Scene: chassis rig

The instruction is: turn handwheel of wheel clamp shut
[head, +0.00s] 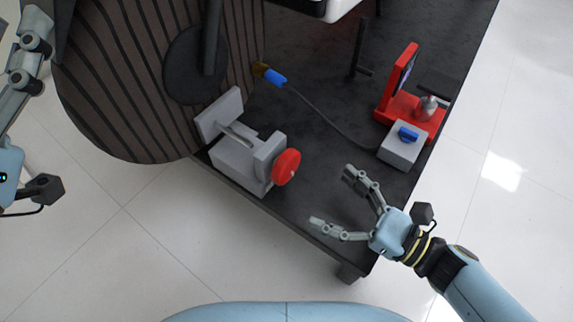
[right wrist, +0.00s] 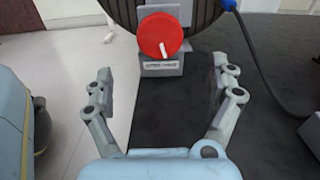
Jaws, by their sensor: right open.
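The wheel clamp (head: 239,152) is a grey vise-like block at the near edge of the dark table, beside a large ribbed disc. Its red handwheel (head: 286,167) faces right, toward my right gripper. In the right wrist view the handwheel (right wrist: 160,36) is ahead, above the middle of the gap between the fingers, with a pale handle on its face. My right gripper (head: 333,198) is open and empty, to the right of the handwheel and apart from it. My left gripper (head: 14,62) is at the far left edge, away from the clamp; its fingertips are not clear.
The large ribbed disc (head: 130,80) stands left of the clamp. A grey box with a blue knob (head: 403,144) sits on the right, its cable running to a blue connector (head: 275,77). A red stand (head: 397,85) is behind it. The dark table (head: 310,130) is bare between clamp and box.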

